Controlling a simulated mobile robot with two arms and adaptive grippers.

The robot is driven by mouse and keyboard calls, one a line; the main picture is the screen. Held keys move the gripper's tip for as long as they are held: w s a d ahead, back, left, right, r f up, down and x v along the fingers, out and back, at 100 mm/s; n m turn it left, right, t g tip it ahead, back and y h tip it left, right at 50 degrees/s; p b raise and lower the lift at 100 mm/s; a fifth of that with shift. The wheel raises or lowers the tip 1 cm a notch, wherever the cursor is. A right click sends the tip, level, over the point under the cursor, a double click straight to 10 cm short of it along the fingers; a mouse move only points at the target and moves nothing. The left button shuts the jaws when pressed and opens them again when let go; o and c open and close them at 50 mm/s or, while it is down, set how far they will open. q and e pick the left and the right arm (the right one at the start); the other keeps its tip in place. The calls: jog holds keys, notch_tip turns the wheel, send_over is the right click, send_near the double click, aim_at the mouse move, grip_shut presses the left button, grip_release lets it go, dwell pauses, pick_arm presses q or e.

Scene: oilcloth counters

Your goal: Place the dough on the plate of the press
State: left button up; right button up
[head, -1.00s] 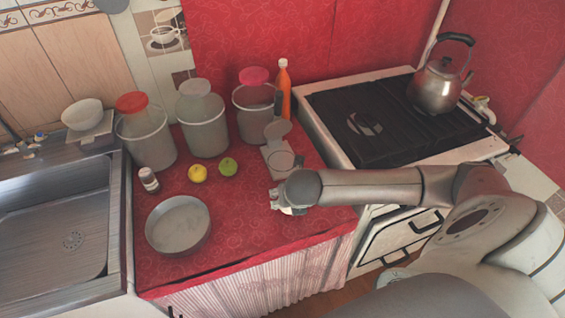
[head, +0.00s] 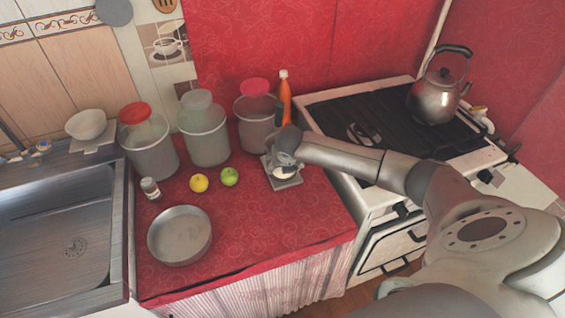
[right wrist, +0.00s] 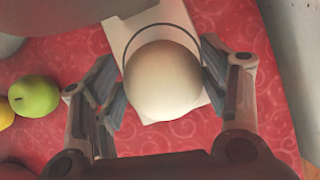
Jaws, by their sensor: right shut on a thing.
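The dough (right wrist: 165,82) is a pale round ball between the fingers of my right gripper (right wrist: 160,90) in the right wrist view. In the head view a small part of the dough (head: 284,173) shows under my right gripper (head: 284,165). The press (head: 288,184) has a light, flat base on the red counter. My right gripper holds the dough over the press; its base and round plate edge show behind the dough in the right wrist view (right wrist: 126,22). Whether dough and plate touch is hard to tell. My left gripper is out of view.
A green apple (head: 229,177) and a yellow fruit (head: 199,183) lie left of the press. Several clear canisters and an orange bottle (head: 285,98) stand behind. A round pan (head: 180,236) sits at front left. The stove (head: 385,135) with a kettle (head: 437,92) is right.

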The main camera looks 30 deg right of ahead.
jog(key=shift+w+d, duration=0.25)
jog(key=shift+w, duration=0.45)
jog(key=shift+w+f, duration=0.1)
jog(key=shift+f, duration=0.7)
jog(key=o, duration=1.1)
jog(key=shift+f, duration=0.1)
jog(key=v, duration=1.2)
